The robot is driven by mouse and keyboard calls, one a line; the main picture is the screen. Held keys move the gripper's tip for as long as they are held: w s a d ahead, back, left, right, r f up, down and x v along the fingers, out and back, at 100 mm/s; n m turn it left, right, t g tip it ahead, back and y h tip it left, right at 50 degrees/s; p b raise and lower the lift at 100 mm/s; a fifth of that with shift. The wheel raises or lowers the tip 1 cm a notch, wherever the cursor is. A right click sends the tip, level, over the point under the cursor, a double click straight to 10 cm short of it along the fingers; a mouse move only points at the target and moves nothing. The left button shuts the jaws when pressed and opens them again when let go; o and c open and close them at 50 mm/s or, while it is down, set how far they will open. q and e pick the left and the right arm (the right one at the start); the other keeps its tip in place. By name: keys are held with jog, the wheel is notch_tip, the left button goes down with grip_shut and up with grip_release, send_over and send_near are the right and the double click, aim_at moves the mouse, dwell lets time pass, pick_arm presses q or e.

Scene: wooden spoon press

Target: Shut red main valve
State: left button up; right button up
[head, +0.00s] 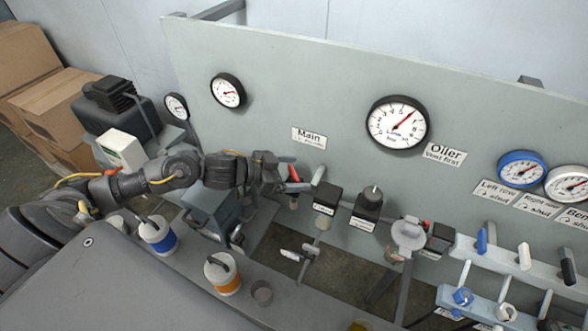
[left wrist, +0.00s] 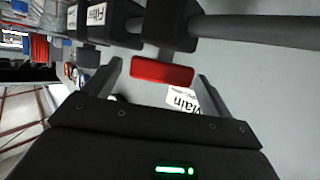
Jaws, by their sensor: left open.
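The red main valve handle (head: 294,173) is a short red lever on the pipework below the "Main" label (head: 309,138). In the left wrist view the red handle (left wrist: 162,72) lies crosswise between the two fingers. The gripper also shows in the left wrist view (left wrist: 160,78). The gripper partly hides the valve body in the head view. My right gripper is not in view.
A filter block (head: 325,198) and a black-topped regulator (head: 368,203) stand just right of the handle. A grey oiler (head: 407,236) and a valve manifold (head: 520,262) are further right. Blue (head: 157,235) and orange-banded (head: 222,273) cans stand on the bench below my arm.

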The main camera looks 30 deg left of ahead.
pick_arm(q)
jog(key=shift+w+d+f, duration=0.1)
jog(key=c, duration=1)
